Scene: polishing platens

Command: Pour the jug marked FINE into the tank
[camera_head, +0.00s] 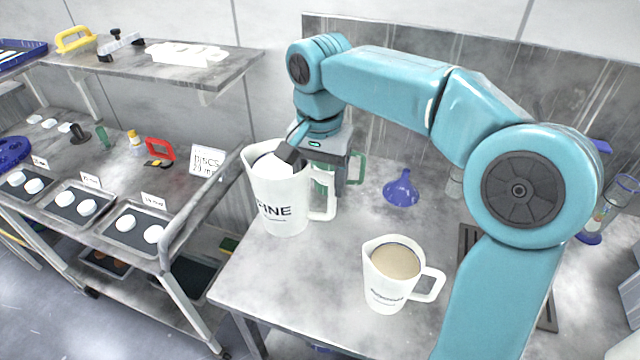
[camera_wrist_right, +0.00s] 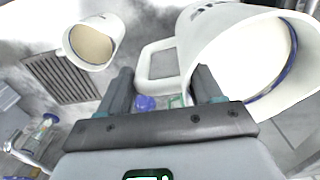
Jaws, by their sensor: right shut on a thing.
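The white jug marked FINE (camera_head: 269,190) is at the left of the table in the head view, roughly upright, with white contents. My right gripper (camera_head: 318,165) is shut on it from above, with one dark finger at the mouth. In the wrist view the jug (camera_wrist_right: 215,35) fills the upper right and its handle shows between the fingers (camera_wrist_right: 165,90). Whether its base touches the table is unclear. A second white jug (camera_head: 384,294) holds tan liquid; its marking is too small to read. I cannot identify a tank. My left gripper is out of view.
A blue funnel (camera_head: 401,190) stands on the grey table (camera_head: 310,290). A green handled vessel (camera_head: 357,167) is partly hidden behind my gripper. A dark grate (camera_head: 468,245) lies at right. A cart with trays (camera_head: 130,245) stands left. The front left tabletop is clear.

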